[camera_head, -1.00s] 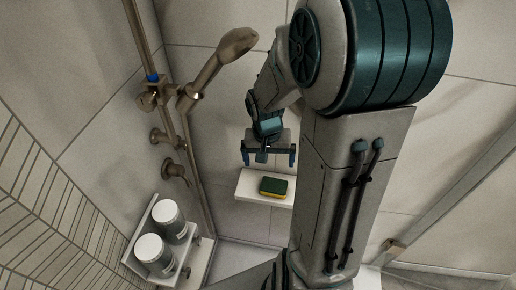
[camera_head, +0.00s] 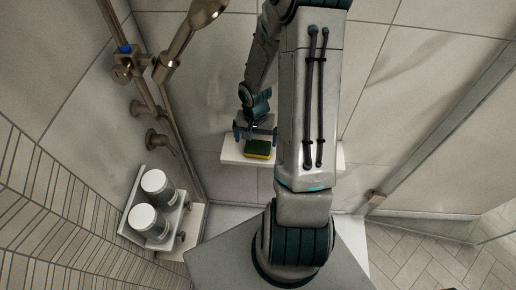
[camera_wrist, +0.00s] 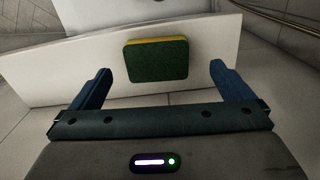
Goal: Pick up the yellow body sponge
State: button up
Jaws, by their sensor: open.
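The yellow body sponge (camera_head: 258,149) lies on a white wall shelf (camera_head: 232,158). Its top face is dark green, with yellow showing along an edge. In the wrist view the sponge (camera_wrist: 157,65) lies ahead of my gripper (camera_wrist: 160,84), roughly centred between the two blue fingers and beyond their tips. My gripper is open and empty, and I see no contact with the sponge. In the head view my gripper (camera_head: 255,133) is at the shelf, right by the sponge. My arm hides part of the shelf's right side.
Two lidded jars (camera_head: 155,202) stand in a small rack (camera_head: 133,196) on the left wall. A bronze shower fixture (camera_head: 160,85) with a hand shower runs down the left corner. The shelf around the sponge is bare in the wrist view.

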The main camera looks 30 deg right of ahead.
aim_at(258, 149)
jog(key=shift+d+f+p, duration=0.15)
jog(key=shift+f, duration=1.25)
jog(key=shift+d+f+p, duration=0.15)
jog(key=shift+f, duration=1.2)
jog(key=shift+c, duration=0.3)
jog(key=c, duration=0.8)
